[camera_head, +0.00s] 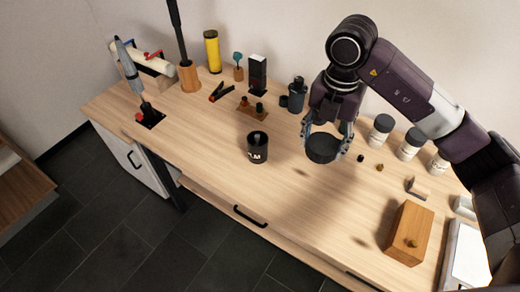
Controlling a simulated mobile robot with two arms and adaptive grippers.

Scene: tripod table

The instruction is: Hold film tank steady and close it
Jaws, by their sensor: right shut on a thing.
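The film tank (257,153) is a small black cylinder with white lettering, standing upright near the middle of the wooden table. Its top is open and a pale core shows inside. My right gripper (322,148) is shut on a round black lid (321,148), one finger on each side of it. It holds the lid to the right of the tank, apart from it and seemingly above the tabletop. My left gripper is not in view.
The table (225,165) is bare around the tank's front. Behind stand a dark bottle (297,95), a small wooden tray (252,109) and a yellow cylinder (212,52). White jars (380,131) and a wooden box (409,233) are at the right.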

